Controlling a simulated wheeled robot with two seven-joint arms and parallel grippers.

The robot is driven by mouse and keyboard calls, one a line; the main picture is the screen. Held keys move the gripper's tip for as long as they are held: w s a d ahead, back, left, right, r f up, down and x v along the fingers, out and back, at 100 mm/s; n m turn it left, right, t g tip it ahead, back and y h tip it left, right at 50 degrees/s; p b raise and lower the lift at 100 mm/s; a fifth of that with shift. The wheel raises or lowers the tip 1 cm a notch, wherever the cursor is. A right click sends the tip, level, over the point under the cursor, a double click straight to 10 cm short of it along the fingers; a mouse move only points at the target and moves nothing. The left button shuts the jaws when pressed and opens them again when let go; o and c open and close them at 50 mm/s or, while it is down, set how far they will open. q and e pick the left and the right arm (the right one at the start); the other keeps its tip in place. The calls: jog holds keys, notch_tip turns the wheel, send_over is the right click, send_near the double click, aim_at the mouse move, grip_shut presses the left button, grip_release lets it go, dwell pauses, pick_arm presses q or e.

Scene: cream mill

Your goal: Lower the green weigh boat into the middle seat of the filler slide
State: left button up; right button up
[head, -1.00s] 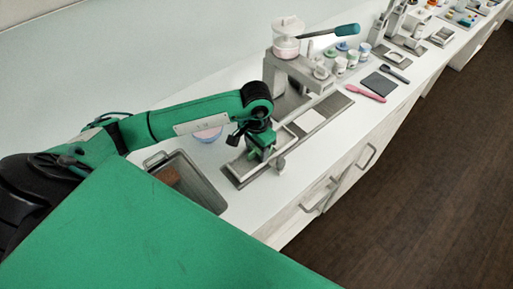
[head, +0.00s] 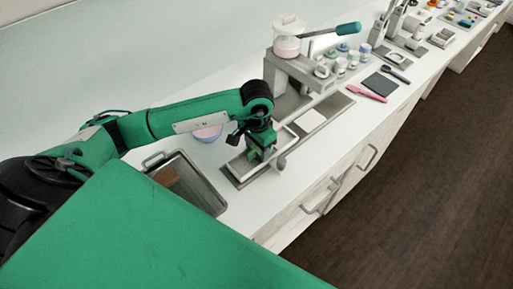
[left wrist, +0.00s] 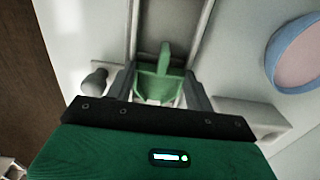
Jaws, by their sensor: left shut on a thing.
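My left gripper (head: 262,155) is over the near part of the long grey filler slide (head: 340,104) on the bench. The slide (left wrist: 172,38) runs away behind the boat there, with pale raised edges. In the head view the boat is mostly hidden by the gripper. I cannot tell whether its underside touches the slide. My right gripper is not in view.
A white square (head: 311,120) lies along the slide, right of my gripper. The press (head: 300,70) with a teal-handled lever stands behind. A blue-rimmed bowl (head: 207,134) and a grey tray (head: 215,202) are to the left. Small jars and a dark pad (head: 380,82) are farther right.

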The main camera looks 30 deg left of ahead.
pick_arm(q)
jog(key=shift+s+f, duration=0.25)
jog(key=shift+f, duration=0.2)
jog(key=o, duration=1)
jog(key=shift+o, duration=0.2)
jog(key=shift+d, duration=0.1)
jog(key=shift+w+d+r, duration=0.1)
jog(key=shift+w+r, duration=0.15)
jog(key=shift+r, duration=0.7)
jog(key=shift+a+r+p, duration=0.2)
jog(key=shift+r+p, duration=0.3)
jog(key=shift+r, duration=1.8)
jog(key=shift+f, duration=0.1)
